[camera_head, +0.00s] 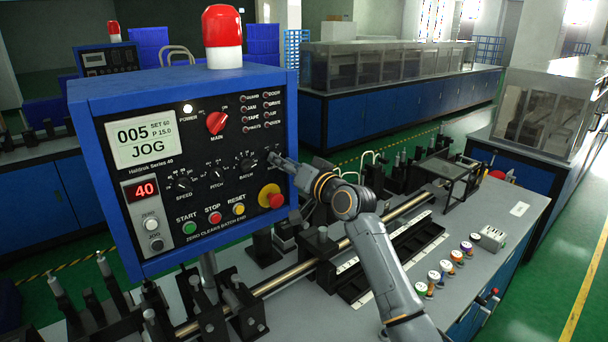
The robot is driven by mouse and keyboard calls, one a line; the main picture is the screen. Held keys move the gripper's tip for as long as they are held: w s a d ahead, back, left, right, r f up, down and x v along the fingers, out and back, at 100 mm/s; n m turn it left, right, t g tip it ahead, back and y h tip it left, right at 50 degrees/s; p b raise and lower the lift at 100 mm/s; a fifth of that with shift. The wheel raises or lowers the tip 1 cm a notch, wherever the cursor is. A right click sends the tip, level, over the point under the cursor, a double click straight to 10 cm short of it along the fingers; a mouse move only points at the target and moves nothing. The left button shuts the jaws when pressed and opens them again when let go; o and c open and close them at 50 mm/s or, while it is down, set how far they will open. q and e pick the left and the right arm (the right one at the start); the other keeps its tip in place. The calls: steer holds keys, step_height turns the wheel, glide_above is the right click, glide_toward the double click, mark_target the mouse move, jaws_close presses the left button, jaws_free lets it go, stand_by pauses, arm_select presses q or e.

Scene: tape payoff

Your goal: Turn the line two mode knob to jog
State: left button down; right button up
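The near blue control box has a black panel (217,135) whose screen (147,144) reads "005", "SET 60", "P 15.0" and "JOG". My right gripper (277,160) is at the panel's right edge, just right of the batch knob (246,163). Its fingertips are small and dark against the panel. They hide whatever is behind them, so I cannot make out a mode knob, or tell whether they hold one. The red main knob (216,123) is at the panel's upper middle. My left gripper is out of view.
A red emergency button (276,201) sits below my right gripper. A red-topped lamp (222,38) stands on the box. A steel rod (345,245) and several small spools (446,265) are on the bench. A second control panel (107,60) stands behind at left.

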steer(key=v, duration=1)
